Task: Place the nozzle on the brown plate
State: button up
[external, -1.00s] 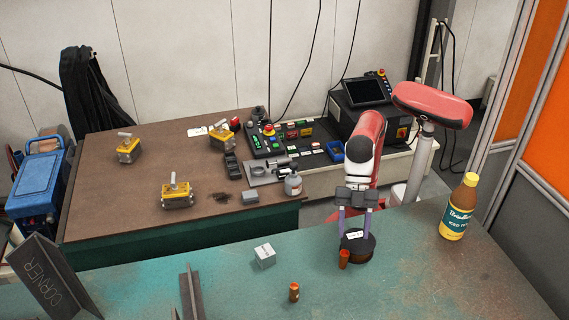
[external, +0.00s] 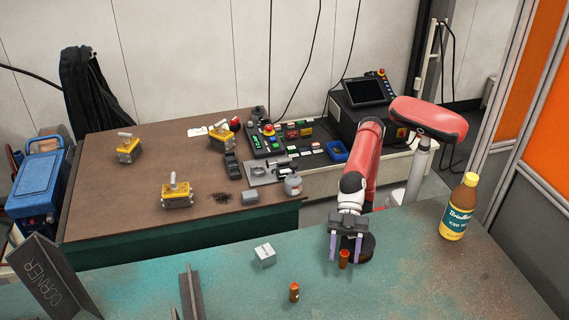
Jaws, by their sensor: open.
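A small orange-copper cylinder, apparently the nozzle (external: 344,260), stands on the worn green table in front of a dark round object (external: 364,250). My gripper (external: 345,262) points down with its fingers apart, one on each side of the copper cylinder in the picture. I cannot tell whether they touch it. A second small copper-brown piece (external: 294,292) with a darker band stands nearer the front of the green table. The broad brown plate-like top (external: 120,205) of the rear table is the large brown surface in view. My gripper partly hides the dark round object.
A pale small box (external: 265,255) sits left of my gripper, and a bottle (external: 458,207) stands at right. Steel angle pieces (external: 192,293) lie at front left. Yellow-based devices (external: 177,195) and a control panel (external: 290,135) occupy the brown top, with bare room between.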

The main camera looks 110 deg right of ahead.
jog(key=shift+w+a+f, duration=0.15)
jog(key=shift+w+a, duration=0.05)
jog(key=shift+a, duration=0.2)
jog(key=shift+c, duration=0.2)
grip_shut()
